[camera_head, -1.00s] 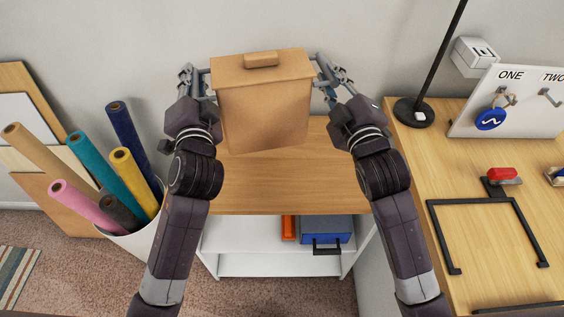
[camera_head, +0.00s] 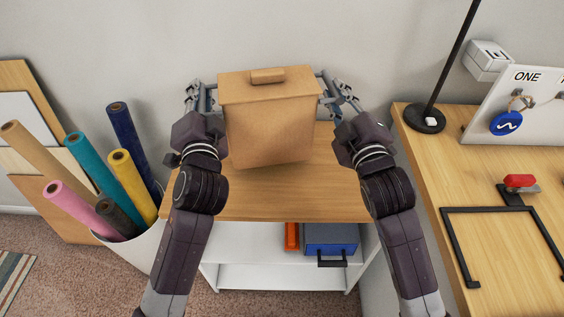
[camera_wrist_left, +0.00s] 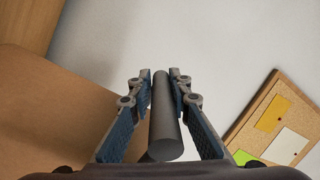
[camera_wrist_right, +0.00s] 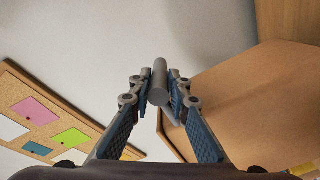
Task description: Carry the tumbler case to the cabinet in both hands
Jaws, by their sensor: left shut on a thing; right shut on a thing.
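The tumbler case (camera_head: 272,125) is a tan box with a lid and a small top grip, upright over the wooden top of the cabinet (camera_head: 280,195). I cannot tell whether its base touches the top. My left gripper (camera_head: 208,98) is at the case's left side, shut on a grey bar handle, which shows between its fingers in the left wrist view (camera_wrist_left: 163,120). My right gripper (camera_head: 330,90) is at the right side, shut on the other bar, seen in the right wrist view (camera_wrist_right: 159,82). Case walls also fill part of both wrist views.
A white bin (camera_head: 140,248) of coloured rolls stands left of the cabinet. A wooden desk (camera_head: 425,150) with a black lamp base (camera_head: 425,119) is at the right. A blue box (camera_head: 331,238) sits on the shelf below. The cabinet top's front strip is clear.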

